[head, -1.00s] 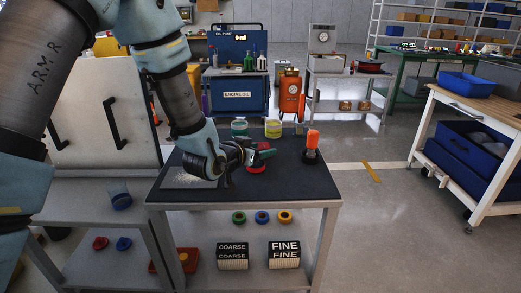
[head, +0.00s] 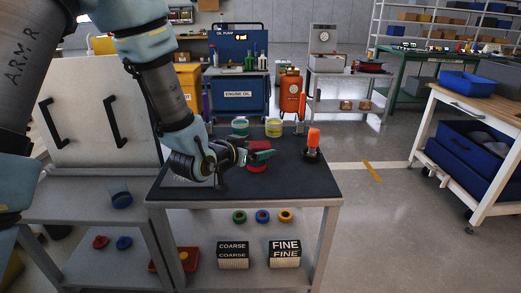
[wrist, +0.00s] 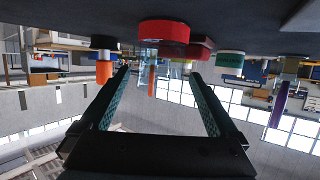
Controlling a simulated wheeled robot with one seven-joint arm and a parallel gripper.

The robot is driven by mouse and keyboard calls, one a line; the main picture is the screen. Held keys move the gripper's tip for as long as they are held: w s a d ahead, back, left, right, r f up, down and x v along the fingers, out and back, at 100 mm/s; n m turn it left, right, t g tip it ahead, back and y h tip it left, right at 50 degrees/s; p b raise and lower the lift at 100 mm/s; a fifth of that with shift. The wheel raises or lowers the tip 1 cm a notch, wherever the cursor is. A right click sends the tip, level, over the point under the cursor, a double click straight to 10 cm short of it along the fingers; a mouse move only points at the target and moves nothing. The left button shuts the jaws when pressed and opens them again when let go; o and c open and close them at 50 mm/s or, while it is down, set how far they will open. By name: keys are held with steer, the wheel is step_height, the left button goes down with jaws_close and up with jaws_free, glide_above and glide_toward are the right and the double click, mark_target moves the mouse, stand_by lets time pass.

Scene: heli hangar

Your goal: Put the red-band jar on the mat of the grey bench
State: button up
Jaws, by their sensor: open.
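The red-band jar (head: 258,165) stands on the dark top of the grey bench in front of me. In the wrist view, which is upside down, its red band (wrist: 164,32) shows with clear glass beside it. My gripper (head: 243,155) is low over the bench at the jar's left, partly covering it. In the wrist view my gripper (wrist: 160,75) has its two green fingers spread wide, with the jar beyond and between their tips. I cannot tell whether they touch it. The bench's dark covering (head: 285,187) looks mat-like; a pale patch lies under my wrist.
An orange-topped item (head: 313,140) is to the right. Coloured rings and two boxes (head: 284,253) are on the lower shelf. A left bench holds a blue-band jar (head: 121,198). The bench top's front right is clear.

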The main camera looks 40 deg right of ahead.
steer(key=v, duration=0.6)
steer(key=shift+s+a+b, duration=0.1)
steer(key=shift+a+b, duration=0.15)
steer(key=shift+b, duration=0.1)
steer(key=shift+a+r+p, duration=0.1)
steer(key=shift+r+p, duration=0.25)
steer(key=shift+p, duration=0.45)
steer(key=p, duration=0.1)
steer(key=a+p, duration=0.1)
steer(key=shift+s+r+p, duration=0.15)
steer(key=shift+p, duration=0.25)
steer(key=shift+s+a+p, duration=0.15)
steer(key=shift+a+p, duration=0.2)
steer(key=shift+p, duration=0.3)
